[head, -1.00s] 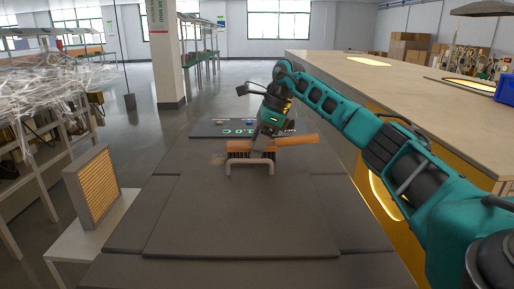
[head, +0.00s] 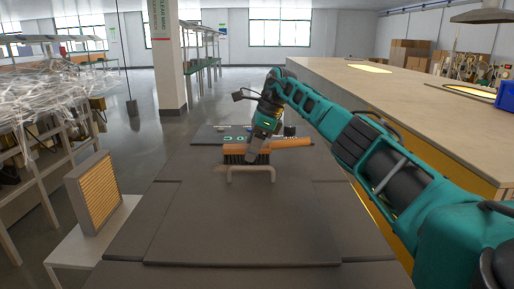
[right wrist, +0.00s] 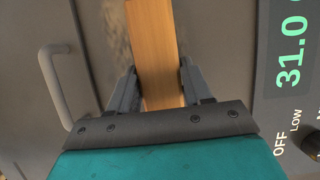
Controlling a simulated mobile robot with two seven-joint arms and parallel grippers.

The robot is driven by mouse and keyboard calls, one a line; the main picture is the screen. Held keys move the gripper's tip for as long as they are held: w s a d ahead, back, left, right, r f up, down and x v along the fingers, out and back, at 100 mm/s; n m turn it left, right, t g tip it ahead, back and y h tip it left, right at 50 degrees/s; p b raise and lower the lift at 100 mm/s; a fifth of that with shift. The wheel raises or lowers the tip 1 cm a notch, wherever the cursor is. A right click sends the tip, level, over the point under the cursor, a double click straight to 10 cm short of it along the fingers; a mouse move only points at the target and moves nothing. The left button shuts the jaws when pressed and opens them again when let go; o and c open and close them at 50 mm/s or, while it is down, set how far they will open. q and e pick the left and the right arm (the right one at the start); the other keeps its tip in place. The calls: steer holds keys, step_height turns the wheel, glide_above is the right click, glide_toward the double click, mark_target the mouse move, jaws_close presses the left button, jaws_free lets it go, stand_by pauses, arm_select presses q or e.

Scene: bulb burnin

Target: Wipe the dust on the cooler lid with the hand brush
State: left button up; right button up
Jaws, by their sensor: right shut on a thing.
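The hand brush (head: 291,142) has an orange-brown wooden body and dark bristles (head: 234,159). It lies across the grey cooler lid (head: 215,215), behind the lid's handle (head: 250,169), with its handle pointing right. My right gripper (head: 256,157) is shut on the brush; in the right wrist view its fingers (right wrist: 160,88) are on both sides of the wood (right wrist: 153,45). A brownish dust patch (right wrist: 116,30) shows beside the brush in the right wrist view. I cannot tell whether the bristles touch the lid. My left gripper is out of view.
A dark panel (head: 207,135) with a display is behind the lid; the right wrist view shows its lit digits (right wrist: 291,50). A long counter (head: 400,95) runs along the right. A framed filter (head: 92,195) stands on a white side table (head: 62,258) at the left.

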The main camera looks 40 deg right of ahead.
steer(key=shift+s+a+f+b, duration=0.15)
steer(key=shift+f+b, duration=0.15)
steer(key=shift+b, duration=0.05)
steer(key=shift+s+a+b, duration=0.45)
steer(key=shift+s+b, duration=0.2)
steer(key=shift+b, duration=0.05)
steer(key=shift+s+a+r+b, duration=0.15)
steer(key=shift+s+a+b, duration=0.2)
steer(key=shift+s+a, duration=0.25)
steer(key=shift+s+a+b, duration=0.35)
steer(key=shift+s+b, duration=0.05)
steer(key=shift+s, duration=0.1)
steer(key=shift+s+a+r+b, duration=0.15)
steer(key=shift+s+a+b, duration=0.25)
steer(key=shift+s+a, duration=0.4)
